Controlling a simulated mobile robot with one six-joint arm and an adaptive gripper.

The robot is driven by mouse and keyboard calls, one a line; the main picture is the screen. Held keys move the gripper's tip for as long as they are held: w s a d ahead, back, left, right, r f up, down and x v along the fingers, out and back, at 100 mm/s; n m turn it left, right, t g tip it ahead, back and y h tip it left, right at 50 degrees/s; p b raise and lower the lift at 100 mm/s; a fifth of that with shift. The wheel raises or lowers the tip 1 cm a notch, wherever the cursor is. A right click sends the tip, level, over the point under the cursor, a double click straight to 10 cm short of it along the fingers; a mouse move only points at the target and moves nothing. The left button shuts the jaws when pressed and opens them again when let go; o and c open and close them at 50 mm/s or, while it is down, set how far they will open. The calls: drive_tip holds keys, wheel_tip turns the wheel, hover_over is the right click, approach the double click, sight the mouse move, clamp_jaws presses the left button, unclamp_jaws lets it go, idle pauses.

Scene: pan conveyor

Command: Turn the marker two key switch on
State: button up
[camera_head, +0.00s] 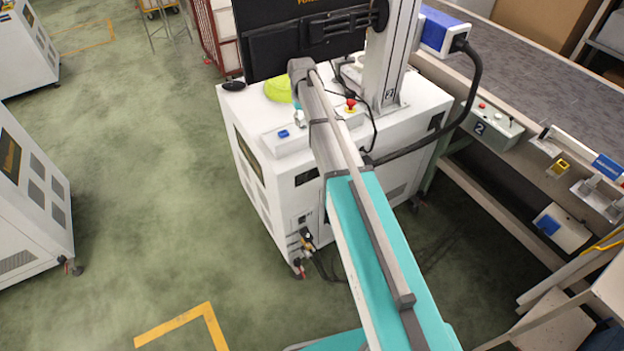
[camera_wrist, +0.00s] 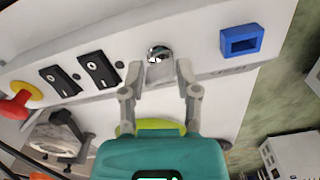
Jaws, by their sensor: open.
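The key switch (camera_wrist: 159,53) is a round, shiny metal piece on the white panel (camera_wrist: 215,22) in the wrist view. My gripper (camera_wrist: 159,67) is open, with one grey fingertip on each side of the key switch. I cannot tell whether either fingertip touches it, or which way the switch is turned. In the head view my gripper (camera_head: 298,117) is small beside the control box on the white cabinet (camera_head: 280,190). A plate marked 2 (camera_head: 389,97) is on the column base of that cabinet.
Two black rocker switches (camera_wrist: 80,74) and a red emergency button (camera_wrist: 14,105) lie left of the key switch; a blue socket (camera_wrist: 241,40) lies right. A monitor (camera_head: 310,40) stands behind my wrist. Another box marked 2 (camera_head: 490,125) is by the conveyor (camera_head: 520,75).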

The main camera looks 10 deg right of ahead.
drive_tip(key=n, duration=0.2)
drive_tip(key=shift+n, duration=0.3)
wheel_tip(320, 180, up, 14)
drive_tip(key=p, duration=1.4)
drive_tip(key=s+f+m+b, duration=0.1)
drive_tip(key=s+f+b, duration=0.2)
drive_tip(key=s, duration=0.6)
drive_tip(key=s+f+m+b, duration=0.1)
drive_tip(key=s+f+b, duration=0.2)
drive_tip(key=s, duration=0.7)
drive_tip(key=s+f+m+b, duration=0.1)
drive_tip(key=s+f+b, duration=0.3)
drive_tip(key=s, duration=0.6)
drive_tip(key=shift+m, duration=0.3)
drive_tip(key=shift+a, duration=0.15)
